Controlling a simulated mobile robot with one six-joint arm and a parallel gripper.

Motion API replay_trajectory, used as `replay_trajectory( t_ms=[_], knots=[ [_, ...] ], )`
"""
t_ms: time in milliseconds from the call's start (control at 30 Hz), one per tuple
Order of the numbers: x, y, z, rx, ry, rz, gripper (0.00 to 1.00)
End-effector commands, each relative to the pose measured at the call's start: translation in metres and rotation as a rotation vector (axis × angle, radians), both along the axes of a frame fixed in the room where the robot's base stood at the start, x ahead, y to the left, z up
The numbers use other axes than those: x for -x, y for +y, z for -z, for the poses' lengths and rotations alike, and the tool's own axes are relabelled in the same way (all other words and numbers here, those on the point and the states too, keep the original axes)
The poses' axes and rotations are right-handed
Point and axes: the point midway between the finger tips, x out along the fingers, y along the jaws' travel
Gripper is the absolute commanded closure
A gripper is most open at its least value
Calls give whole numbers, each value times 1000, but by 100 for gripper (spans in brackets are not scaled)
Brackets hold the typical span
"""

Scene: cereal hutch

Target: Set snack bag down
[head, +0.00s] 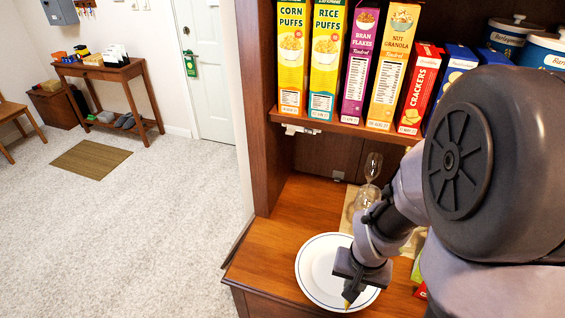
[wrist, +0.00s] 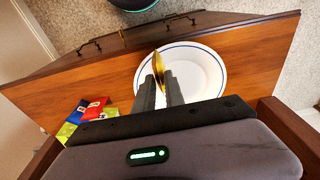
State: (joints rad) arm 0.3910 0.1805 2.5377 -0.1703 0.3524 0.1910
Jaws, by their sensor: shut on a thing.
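My gripper (head: 348,293) points down over the white plate with a blue rim line (head: 315,278). It is shut on a thin yellow thing (wrist: 163,72), seen edge-on between the fingers in the wrist view, which looks like the snack bag. In the head view only a small yellow tip of this snack bag (head: 347,304) shows below the fingers. The plate also shows in the wrist view (wrist: 208,72), behind the fingers. I cannot tell whether the bag touches the plate.
The plate stands on the wooden hutch counter (head: 262,262). Several colourful packets (wrist: 88,117) lie on the counter at the left in the wrist view. A clear glass (head: 368,190) stands behind my arm. A shelf above holds cereal boxes (head: 326,60). Counter left of the plate is clear.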

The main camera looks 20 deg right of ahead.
Motion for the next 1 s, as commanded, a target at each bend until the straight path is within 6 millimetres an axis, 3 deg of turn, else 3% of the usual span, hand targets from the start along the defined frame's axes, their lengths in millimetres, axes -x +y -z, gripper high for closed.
replay_trajectory(
  t_ms=[67, 167, 400, 500, 667, 833, 1000],
  knots=[
    [-2, 3, -9, -6, 6, -1, 100],
    [-31, 1, 7, -3, -3, -2, 100],
    [-99, -1, 15, -3, -3, -1, 100],
    [-119, -1, 16, -2, -2, -1, 100],
    [-138, -1, 17, -2, -2, -1, 100],
    [-136, -1, 54, -3, 1, -1, 100],
    [-136, -2, 50, -3, -1, 0, 100]
  ],
)
